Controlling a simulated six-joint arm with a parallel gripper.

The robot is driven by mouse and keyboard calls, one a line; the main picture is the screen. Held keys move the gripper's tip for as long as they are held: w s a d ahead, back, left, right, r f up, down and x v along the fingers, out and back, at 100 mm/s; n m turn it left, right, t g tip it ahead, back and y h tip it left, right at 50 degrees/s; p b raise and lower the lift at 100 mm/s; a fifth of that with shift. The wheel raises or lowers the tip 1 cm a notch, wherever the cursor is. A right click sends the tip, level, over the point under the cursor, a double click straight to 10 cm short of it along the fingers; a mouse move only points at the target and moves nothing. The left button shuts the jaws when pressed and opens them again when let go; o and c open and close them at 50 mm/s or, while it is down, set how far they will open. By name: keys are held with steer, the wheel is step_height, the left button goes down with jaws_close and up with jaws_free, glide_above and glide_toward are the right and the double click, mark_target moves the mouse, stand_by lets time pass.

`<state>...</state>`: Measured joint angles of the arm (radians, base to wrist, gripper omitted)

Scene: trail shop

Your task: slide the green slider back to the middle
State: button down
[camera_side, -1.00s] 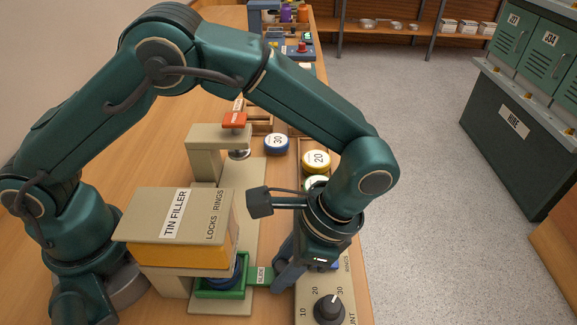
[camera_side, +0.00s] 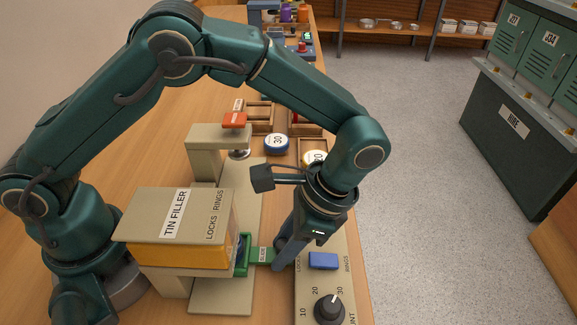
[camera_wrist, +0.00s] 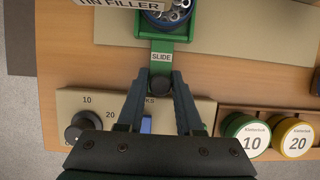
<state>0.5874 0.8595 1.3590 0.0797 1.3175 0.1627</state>
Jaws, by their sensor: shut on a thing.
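The green slider (camera_side: 262,254), labelled SLIDE, sticks out from the tin filler (camera_side: 180,228). Its tray end is partly hidden under the filler's orange hopper. In the wrist view the slider's tab (camera_wrist: 162,58) runs down between my fingers, and its tray holds a blue tin of metal rings (camera_wrist: 168,14), partly cut off by the frame top. My gripper (camera_side: 274,258) is shut on the tab's outer end; it also shows in the wrist view (camera_wrist: 159,84).
A control panel (camera_side: 308,297) with a black knob (camera_side: 329,309) and blue switch (camera_side: 323,261) stands close beside my gripper. A press with an orange top (camera_side: 234,120) is behind. Tins marked 10 (camera_wrist: 246,136) and 20 (camera_wrist: 296,138) sit in wooden trays.

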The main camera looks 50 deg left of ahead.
steer(key=shift+w+a, duration=2.55)
steer(key=shift+w, duration=0.1)
steer(key=c, duration=0.7)
jaws_free()
steer(key=shift+r, duration=3.5)
